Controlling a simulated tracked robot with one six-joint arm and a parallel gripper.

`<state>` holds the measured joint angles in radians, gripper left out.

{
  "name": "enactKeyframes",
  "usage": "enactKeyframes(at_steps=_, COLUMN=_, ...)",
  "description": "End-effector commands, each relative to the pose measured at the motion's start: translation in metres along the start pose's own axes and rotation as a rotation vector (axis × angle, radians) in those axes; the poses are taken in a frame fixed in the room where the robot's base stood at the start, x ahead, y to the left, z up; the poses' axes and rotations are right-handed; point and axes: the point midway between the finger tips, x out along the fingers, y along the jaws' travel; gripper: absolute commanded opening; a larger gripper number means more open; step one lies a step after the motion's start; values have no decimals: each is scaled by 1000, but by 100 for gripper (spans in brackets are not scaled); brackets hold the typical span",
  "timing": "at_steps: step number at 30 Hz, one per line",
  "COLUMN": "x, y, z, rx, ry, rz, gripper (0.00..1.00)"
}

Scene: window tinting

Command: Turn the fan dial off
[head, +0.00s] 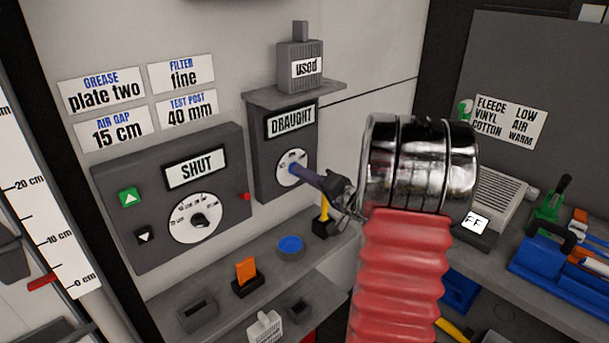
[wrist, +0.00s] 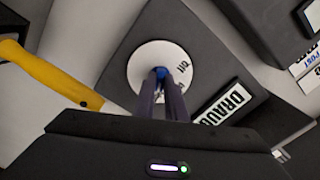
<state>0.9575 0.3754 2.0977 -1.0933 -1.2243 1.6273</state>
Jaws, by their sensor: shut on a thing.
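The dark grey box (head: 268,165) labelled DRAUGHT is on the wall and carries a white round dial (head: 283,178) with a blue knob (head: 291,168). My gripper (head: 299,171) reaches in from the right with its fingers shut on the knob. In the wrist view, my gripper's long dark fingers (wrist: 162,84) meet on the blue knob (wrist: 160,71) at the middle of the white dial (wrist: 140,66). HI is readable at the dial's edge there. The fingers hide part of the dial, and I cannot tell which mark the knob points to.
A grey panel (head: 120,190) reading SHUT stands left, with a black-knobbed dial (head: 198,220) and a green button (head: 130,197). A box marked "used" (head: 300,66) sits above. Below, a shelf holds a blue disc (head: 290,246) and a yellow-handled tool (head: 323,215), close under my gripper.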

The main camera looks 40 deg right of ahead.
Motion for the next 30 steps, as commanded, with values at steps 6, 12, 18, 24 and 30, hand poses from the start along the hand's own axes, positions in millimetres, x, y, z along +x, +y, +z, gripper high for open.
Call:
enactKeyframes(at_steps=6, x=-1, y=2, z=0, rx=-27, ry=4, rz=7, gripper=0)
enactKeyframes(at_steps=12, x=-1, y=3, z=0, rx=-108, ry=4, rz=8, gripper=0)
enactKeyframes(at_steps=18, x=-1, y=3, z=0, rx=-246, ry=3, rz=9, gripper=0)
enactKeyframes(at_steps=24, x=-1, y=3, z=0, rx=-426, ry=2, rz=9, gripper=0)
enactKeyframes(at_steps=30, x=-2, y=4, z=0, rx=-616, ry=1, rz=10, gripper=0)
